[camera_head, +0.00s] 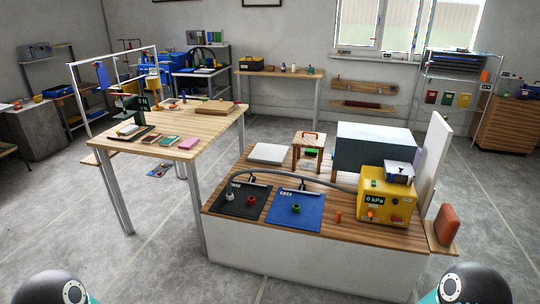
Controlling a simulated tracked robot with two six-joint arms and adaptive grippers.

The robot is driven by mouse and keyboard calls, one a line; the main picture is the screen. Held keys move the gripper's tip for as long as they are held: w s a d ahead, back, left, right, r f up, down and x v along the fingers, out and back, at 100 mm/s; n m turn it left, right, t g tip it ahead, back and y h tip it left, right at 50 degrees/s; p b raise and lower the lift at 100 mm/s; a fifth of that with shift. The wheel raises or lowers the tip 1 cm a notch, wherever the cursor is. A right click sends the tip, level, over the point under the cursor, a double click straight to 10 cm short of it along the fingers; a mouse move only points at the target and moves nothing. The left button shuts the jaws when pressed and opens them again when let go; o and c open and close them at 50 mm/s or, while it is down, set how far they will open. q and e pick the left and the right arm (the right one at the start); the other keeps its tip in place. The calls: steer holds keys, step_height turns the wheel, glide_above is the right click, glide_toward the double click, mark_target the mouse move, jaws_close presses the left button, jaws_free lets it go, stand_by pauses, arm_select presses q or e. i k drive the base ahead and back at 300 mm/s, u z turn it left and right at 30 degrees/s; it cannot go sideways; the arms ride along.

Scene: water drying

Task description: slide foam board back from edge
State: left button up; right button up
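Two white boards are in view, and I cannot tell for sure which is the foam board. A tall white panel (433,155) stands upright, slightly tilted, at the right end of the low wood-topped bench (330,228), beside a grey box. A flat white slab (268,153) lies near the bench's back left edge. Neither gripper is in view; only rounded black and teal parts of my arms show at the bottom left and bottom right corners, far from both boards.
The bench also holds a black mat (247,210), a blue mat (311,217), a yellow gauge box (387,196), a grey box (375,147) and a small stool (309,145). An orange-brown block (447,225) sits at its right end. The floor in front is clear.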

mark_target(264, 153)
steer(key=u, duration=1.15)
steer(key=i, duration=0.15)
steer(key=z, duration=3.05)
steer(key=i, duration=6)
steer(key=u, duration=0.9)
